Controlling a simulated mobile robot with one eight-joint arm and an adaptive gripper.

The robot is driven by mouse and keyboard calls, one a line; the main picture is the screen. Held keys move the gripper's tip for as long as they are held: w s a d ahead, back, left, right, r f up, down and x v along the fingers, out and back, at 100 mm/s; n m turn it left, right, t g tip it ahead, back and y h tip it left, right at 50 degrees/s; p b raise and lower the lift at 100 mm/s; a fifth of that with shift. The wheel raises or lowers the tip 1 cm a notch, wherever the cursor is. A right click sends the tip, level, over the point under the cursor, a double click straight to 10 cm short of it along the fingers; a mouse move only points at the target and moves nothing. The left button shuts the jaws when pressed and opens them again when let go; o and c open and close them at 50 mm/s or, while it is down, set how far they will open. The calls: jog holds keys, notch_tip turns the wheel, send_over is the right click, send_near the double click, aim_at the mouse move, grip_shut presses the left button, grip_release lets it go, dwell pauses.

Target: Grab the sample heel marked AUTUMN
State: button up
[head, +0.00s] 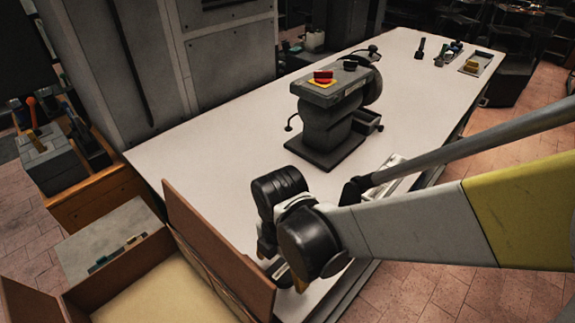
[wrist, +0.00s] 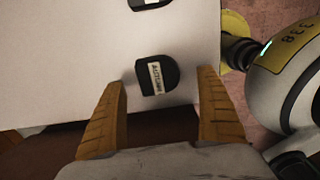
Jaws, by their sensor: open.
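The dark sample heel (wrist: 157,76) lies on the white tabletop in the wrist view. Its pale label runs lengthwise and appears to read AUTUMN. My gripper (wrist: 162,86) is open, with one orange finger on each side of the heel in the picture. Neither finger visibly touches it, and the height gap is hard to judge. A second dark piece with a pale label (wrist: 150,3) is cut off at the top edge. In the head view my gripper (head: 281,268) is low over the near table edge, and the heel is hidden behind my arm.
A grey press with a red button (head: 323,77) stands mid-table (head: 220,140). Small tools and a tray (head: 475,65) lie at the far end. Much of the tabletop is clear.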

notch_tip(320, 180, down, 3)
jog(key=shift+w+r+b, duration=0.1)
jog(key=shift+b, duration=0.3)
jog(key=c, duration=1.3)
jog(key=shift+c, duration=0.2)
jog(key=shift+r, duration=0.15)
